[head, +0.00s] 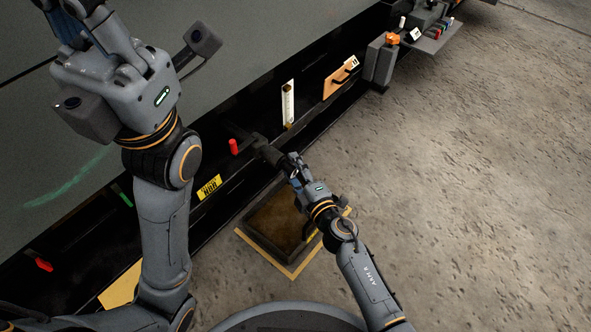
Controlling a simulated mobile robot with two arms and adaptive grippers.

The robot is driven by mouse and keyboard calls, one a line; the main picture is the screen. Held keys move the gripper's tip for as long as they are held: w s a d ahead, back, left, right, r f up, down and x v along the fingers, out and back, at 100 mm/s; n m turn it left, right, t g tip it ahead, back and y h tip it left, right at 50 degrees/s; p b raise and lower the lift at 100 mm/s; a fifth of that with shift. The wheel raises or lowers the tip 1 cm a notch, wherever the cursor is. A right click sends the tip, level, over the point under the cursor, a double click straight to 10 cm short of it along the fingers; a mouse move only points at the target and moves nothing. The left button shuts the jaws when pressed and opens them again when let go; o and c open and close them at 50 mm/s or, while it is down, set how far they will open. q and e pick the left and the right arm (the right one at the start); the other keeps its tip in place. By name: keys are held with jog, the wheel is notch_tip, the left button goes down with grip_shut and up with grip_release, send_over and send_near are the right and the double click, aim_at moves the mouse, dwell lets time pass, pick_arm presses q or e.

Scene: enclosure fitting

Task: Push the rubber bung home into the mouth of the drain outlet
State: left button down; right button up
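The drain outlet (266,151) appears to be the dark pipe sticking out of the black lower side of the enclosure. My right gripper (294,164) is at the outer end of this pipe, with its fingers pointing at it. The gripper hides the mouth, and I cannot make out the rubber bung there. Whether the fingers touch the pipe or hold something is too small to tell. My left gripper (72,14) is raised at the upper left, away from the outlet, over the enclosure's grey panel. Its fingertips run into the top edge of the picture.
A dark-rimmed square pit or tray (257,240) with yellow edging lies below my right gripper. Red handles (233,146), a white upright strip (288,103) and an orange panel (340,80) are along the enclosure. A shelf (440,40) juts out farther right. Concrete floor (480,180) is clear.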

jog(key=shift+s+d, duration=0.1)
jog(key=v, duration=1.2)
jog(key=shift+r, duration=0.1)
